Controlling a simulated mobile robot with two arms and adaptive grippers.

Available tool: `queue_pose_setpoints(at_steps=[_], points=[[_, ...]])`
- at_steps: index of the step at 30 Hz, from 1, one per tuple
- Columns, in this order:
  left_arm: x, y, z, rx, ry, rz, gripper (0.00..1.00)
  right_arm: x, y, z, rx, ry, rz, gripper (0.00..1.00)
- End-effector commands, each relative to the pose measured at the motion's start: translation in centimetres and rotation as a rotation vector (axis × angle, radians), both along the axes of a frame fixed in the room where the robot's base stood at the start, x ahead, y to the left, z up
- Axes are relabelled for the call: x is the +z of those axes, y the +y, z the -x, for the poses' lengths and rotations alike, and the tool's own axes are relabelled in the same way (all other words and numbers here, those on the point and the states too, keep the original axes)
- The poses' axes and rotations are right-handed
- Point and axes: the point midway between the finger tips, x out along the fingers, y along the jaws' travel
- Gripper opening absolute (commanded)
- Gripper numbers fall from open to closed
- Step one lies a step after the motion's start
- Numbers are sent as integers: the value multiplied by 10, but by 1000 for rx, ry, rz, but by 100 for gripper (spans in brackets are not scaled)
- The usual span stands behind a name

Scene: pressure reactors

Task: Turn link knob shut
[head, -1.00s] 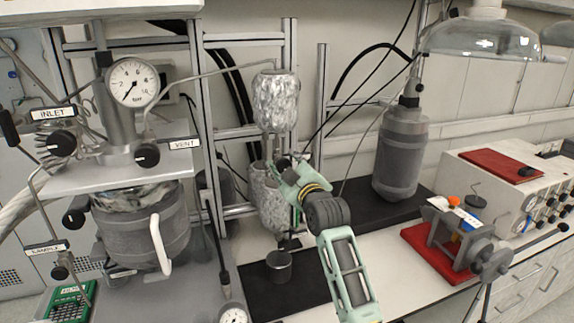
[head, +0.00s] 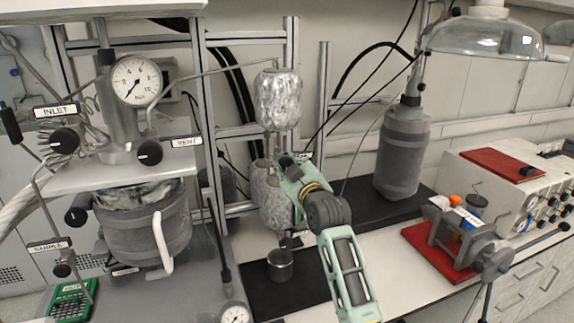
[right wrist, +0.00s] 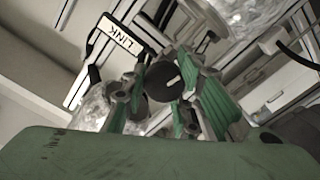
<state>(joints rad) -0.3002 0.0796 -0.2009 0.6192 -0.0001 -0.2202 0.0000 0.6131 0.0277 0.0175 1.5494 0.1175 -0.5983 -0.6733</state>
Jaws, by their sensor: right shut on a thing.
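The link knob (right wrist: 163,81) is a dark round knob with a pale pointer line, seen in the right wrist view beside the white LINK label (right wrist: 118,35). My right gripper (right wrist: 162,84) has its two fingers on either side of the knob and is shut on it. In the head view my right gripper (head: 289,163) is at the silvery foil-wrapped vessels, and its green body hides most of the knob and the label there. My left gripper is in neither current view.
Silvery wrapped vessels (head: 278,100) stand above and behind my right gripper on a metal frame. A small metal cup (head: 280,265) stands below it. The gauge reactor (head: 136,80) is at left, a grey bottle (head: 402,150) at right, and a red-based clamp (head: 440,250) farther right.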

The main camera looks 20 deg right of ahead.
Motion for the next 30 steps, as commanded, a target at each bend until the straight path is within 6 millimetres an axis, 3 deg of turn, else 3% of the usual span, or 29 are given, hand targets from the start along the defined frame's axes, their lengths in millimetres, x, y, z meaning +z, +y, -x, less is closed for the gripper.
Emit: queue_pose_setpoints(at_steps=[1,30], points=[[0,0,0,0,0,0,40,6,-4,0,-6,-12,-40,1],[1,0,-1,1,-2,0,40,-1,-5,0,-5,18,-959,1]])
